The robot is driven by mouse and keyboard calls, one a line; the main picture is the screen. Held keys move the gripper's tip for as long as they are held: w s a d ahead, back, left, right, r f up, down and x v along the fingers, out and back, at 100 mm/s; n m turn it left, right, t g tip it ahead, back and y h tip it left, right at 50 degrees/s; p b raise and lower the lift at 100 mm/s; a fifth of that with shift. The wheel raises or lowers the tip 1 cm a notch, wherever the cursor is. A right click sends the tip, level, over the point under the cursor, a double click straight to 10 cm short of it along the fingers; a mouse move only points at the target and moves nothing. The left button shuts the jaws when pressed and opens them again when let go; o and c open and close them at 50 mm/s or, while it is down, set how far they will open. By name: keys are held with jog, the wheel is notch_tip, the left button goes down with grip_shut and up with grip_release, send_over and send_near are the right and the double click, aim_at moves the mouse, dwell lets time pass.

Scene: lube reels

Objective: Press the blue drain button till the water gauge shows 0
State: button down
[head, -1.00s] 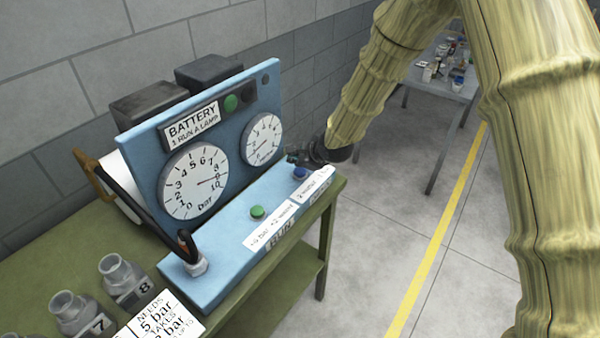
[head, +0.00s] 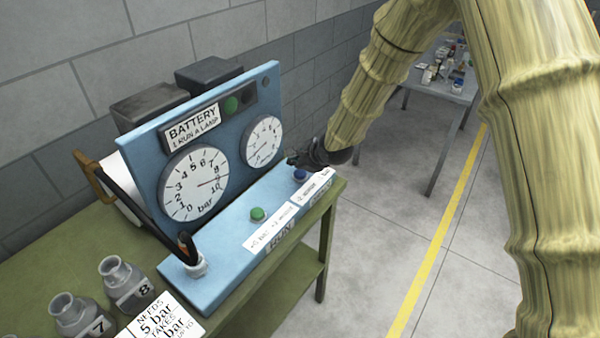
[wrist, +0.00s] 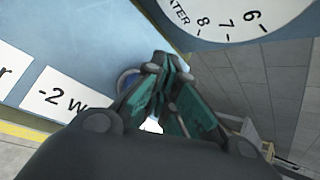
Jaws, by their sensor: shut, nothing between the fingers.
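The blue drain button (head: 301,175) sits at the right end of the light blue panel's ledge, by a label. In the wrist view a sliver of the button (wrist: 126,78) shows beside my fingers, which hide the rest. My gripper (head: 293,160) is shut and empty, just behind and above the button. I cannot tell whether it touches it. In the wrist view its fingertips (wrist: 158,66) are together. The water gauge (head: 262,141) is the smaller dial on the upright panel. Its needle is too small to read surely. Part of its face (wrist: 222,14) shows in the wrist view.
A larger bar gauge (head: 195,183) and a green button (head: 257,214) are on the same panel. A black lever (head: 165,212) stands at its left. Grey bottles (head: 127,283) stand on the green bench (head: 60,262). Open floor lies to the right.

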aim_at(297, 173)
jog(key=shift+f, duration=0.95)
dwell(1.2)
jog(key=shift+r, duration=0.15)
jog(key=shift+r+p, duration=0.4)
jog(key=shift+r, duration=0.4)
jog(key=shift+r+p, duration=1.55)
jog(key=shift+r, duration=0.95)
jog(key=shift+a, duration=0.1)
